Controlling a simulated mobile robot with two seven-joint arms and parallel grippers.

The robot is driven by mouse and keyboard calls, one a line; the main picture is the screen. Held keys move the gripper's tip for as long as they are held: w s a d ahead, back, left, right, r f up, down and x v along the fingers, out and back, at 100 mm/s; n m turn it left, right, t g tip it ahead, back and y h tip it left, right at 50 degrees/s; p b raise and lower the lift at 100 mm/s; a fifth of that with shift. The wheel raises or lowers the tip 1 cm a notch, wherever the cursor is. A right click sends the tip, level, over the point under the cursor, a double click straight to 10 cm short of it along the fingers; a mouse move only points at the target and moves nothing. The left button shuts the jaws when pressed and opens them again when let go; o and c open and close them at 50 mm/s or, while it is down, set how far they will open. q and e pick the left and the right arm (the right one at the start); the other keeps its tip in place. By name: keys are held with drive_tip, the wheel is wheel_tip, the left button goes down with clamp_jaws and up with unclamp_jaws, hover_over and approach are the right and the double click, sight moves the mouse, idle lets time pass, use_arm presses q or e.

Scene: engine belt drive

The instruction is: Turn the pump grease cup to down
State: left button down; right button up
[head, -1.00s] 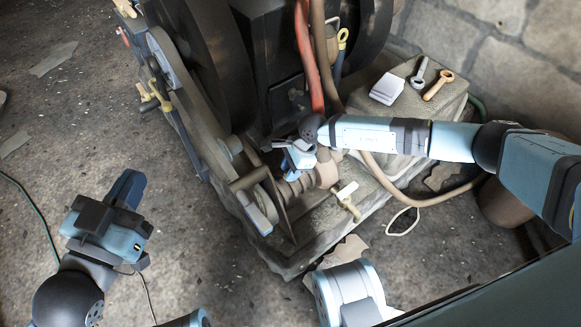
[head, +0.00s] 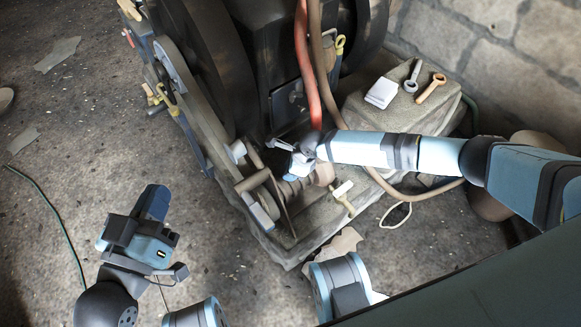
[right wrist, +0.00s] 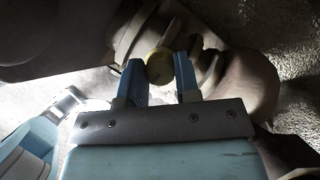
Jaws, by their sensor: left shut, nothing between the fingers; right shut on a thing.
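The pump (head: 293,187) sits low at the front of the engine, on the stone base, beside the belt and pulleys. In the right wrist view a small round yellowish cup (right wrist: 159,67), which looks like the grease cup, sits between the two blue fingers of my right gripper (right wrist: 160,78). My right gripper is shut on it; the head view shows that gripper (head: 291,164) over the pump, hiding the cup. Which way the cup faces is hard to tell. My left gripper (head: 152,205) is shut and empty, over the floor at the lower left.
A pale-handled valve (head: 343,193) stands just right of the pump. A red hose (head: 307,65) and a brown hose (head: 322,70) run down past the engine. Open floor lies left of the engine.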

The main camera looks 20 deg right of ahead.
idle(0.3)
drive_tip(key=o, duration=0.9)
use_arm(q)
drive_tip(key=shift+r, duration=0.1)
drive_tip(key=r+p, duration=0.1)
drive_tip(key=p, duration=0.1)
drive_tip(key=a+r+y+p, duration=0.1)
drive_tip(key=r+p, duration=0.1)
drive_tip(key=p, duration=0.1)
drive_tip(key=shift+a+n+t, duration=0.1)
drive_tip(key=shift+n+t, duration=0.2)
drive_tip(key=shift+t, duration=0.1)
use_arm(e)
drive_tip(key=v, duration=1.3)
drive_tip(key=shift+d+r, duration=0.2)
drive_tip(key=shift+r, duration=0.15)
drive_tip(key=shift+s, duration=0.1)
